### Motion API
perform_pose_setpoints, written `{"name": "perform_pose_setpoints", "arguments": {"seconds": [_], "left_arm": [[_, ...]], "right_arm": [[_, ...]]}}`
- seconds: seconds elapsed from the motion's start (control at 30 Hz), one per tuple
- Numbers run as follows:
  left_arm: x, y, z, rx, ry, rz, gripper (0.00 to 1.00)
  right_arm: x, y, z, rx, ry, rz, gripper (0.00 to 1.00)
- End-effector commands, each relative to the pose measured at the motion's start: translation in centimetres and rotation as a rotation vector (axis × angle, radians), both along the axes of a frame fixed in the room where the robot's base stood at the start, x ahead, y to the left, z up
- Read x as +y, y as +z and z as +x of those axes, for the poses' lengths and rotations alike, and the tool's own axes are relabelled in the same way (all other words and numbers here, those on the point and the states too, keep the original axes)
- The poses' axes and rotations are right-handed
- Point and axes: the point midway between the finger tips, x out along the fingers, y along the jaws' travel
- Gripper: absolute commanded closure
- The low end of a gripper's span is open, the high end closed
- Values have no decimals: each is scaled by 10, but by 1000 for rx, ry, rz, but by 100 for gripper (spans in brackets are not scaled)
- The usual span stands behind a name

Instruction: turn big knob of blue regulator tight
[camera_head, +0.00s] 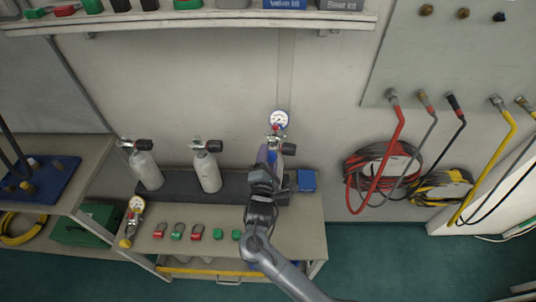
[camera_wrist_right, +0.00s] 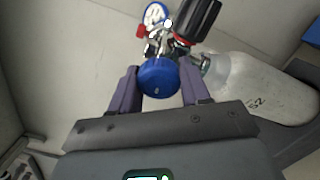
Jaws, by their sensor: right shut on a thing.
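The blue regulator (camera_head: 278,119) is mounted at a cylinder valve at the back of the bench, its round blue-rimmed gauge facing up. In the right wrist view the gauge (camera_wrist_right: 154,14) is at the top and the big blue knob (camera_wrist_right: 158,78) points toward the camera. My right gripper (camera_head: 268,153) is shut on the big blue knob, one finger on each side. The grey cylinder (camera_wrist_right: 262,88) lies to the right of the knob, with a black valve handwheel (camera_wrist_right: 198,18) above. In the head view my right arm hides most of this cylinder. My left gripper is out of view.
Two more grey cylinders (camera_head: 207,172) stand left on the bench (camera_head: 310,228). A yellow-knobbed regulator (camera_head: 135,210) and several red and green tags lie at the front. A blue box (camera_head: 306,181) sits right. Coiled hoses (camera_head: 380,170) hang on the wall.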

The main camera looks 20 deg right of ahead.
Motion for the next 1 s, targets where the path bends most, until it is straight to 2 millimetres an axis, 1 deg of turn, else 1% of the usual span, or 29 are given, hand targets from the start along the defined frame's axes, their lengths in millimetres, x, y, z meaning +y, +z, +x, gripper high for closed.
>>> {"name": "perform_pose_setpoints", "arguments": {"seconds": [0.13, 0.17, 0.3, 0.33, 0.6, 0.73, 0.87, 1.0], "left_arm": [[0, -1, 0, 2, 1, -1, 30], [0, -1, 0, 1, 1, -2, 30], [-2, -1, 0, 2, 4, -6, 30], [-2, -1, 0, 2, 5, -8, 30], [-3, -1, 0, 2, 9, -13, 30], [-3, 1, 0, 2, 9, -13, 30], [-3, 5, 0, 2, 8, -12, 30], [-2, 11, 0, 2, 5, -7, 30]], "right_arm": [[0, 0, 0, 0, -1, -1, 84], [0, 0, 0, 0, -1, -1, 52], [0, 0, 0, 1, 0, -2, 31], [0, 0, 0, 1, 0, -2, 29], [0, 0, 0, 1, 0, -2, 29], [3, 0, -5, 1, 1, -2, 29], [10, 0, -19, 1, 1, -2, 29], [21, -1, -40, 3, 1, -1, 29]]}}
